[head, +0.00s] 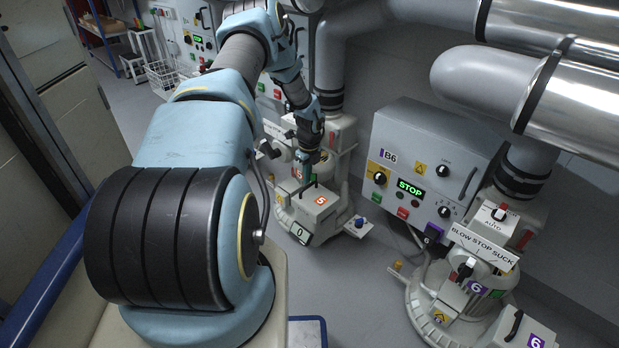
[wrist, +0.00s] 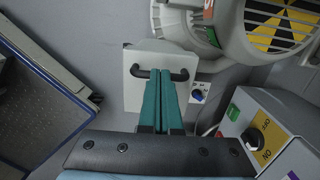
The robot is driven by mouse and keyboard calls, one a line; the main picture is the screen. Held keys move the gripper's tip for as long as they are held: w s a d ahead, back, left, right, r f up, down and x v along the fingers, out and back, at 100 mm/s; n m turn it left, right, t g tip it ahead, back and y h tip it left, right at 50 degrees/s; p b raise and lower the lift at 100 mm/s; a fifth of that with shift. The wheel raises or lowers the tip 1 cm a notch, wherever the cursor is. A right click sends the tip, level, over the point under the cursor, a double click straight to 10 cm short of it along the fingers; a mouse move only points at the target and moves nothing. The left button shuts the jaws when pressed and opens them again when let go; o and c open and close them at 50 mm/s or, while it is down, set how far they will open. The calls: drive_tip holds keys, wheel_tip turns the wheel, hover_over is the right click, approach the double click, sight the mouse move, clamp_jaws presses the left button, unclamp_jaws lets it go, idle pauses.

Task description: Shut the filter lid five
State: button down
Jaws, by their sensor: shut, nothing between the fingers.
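The filter lid five (head: 318,207) is a pale square lid with an orange 5 label, low on the blower at the middle of the head view. It appears to lie roughly flat there; I cannot tell whether it is fully seated. In the wrist view the pale lid (wrist: 136,96) faces me, with a black bar handle (wrist: 184,75). My gripper (wrist: 161,72) has its green fingers together and empty, their tips at the middle of the handle. I cannot tell whether they touch it. In the head view my gripper (head: 305,184) is over the lid, partly hidden by my arm.
A blue knob (head: 362,222) sits right of the lid. Blower six (head: 470,285) and the B6 control box (head: 425,165) stand to the right. A round housing with black and yellow stripes (wrist: 280,25) is close at the wrist view's upper right. Grey floor lies between the blowers.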

idle(0.6)
drive_tip(key=s+a+r+n, duration=0.1)
drive_tip(key=s+r+n, duration=0.1)
drive_tip(key=r, duration=0.7)
drive_tip(key=s+r+n, duration=0.2)
drive_tip(key=r, duration=0.7)
drive_tip(key=s+a+r+n+t, duration=0.1)
drive_tip(key=s+a+r+n, duration=0.3)
drive_tip(key=s+r+n, duration=0.6)
drive_tip(key=s+a+r+n, duration=0.4)
drive_tip(key=s+r+n, duration=0.2)
drive_tip(key=s+n, duration=0.7)
wheel_tip(320, 180, up, 18)
drive_tip(key=s+m+p, duration=0.1)
drive_tip(key=s+p, duration=0.1)
drive_tip(key=p, duration=1.6)
drive_tip(key=shift+f+h+p, duration=0.15)
drive_tip(key=shift+h+p, duration=0.2)
drive_tip(key=shift+h, duration=0.05)
drive_tip(key=c, duration=1.6)
unclamp_jaws()
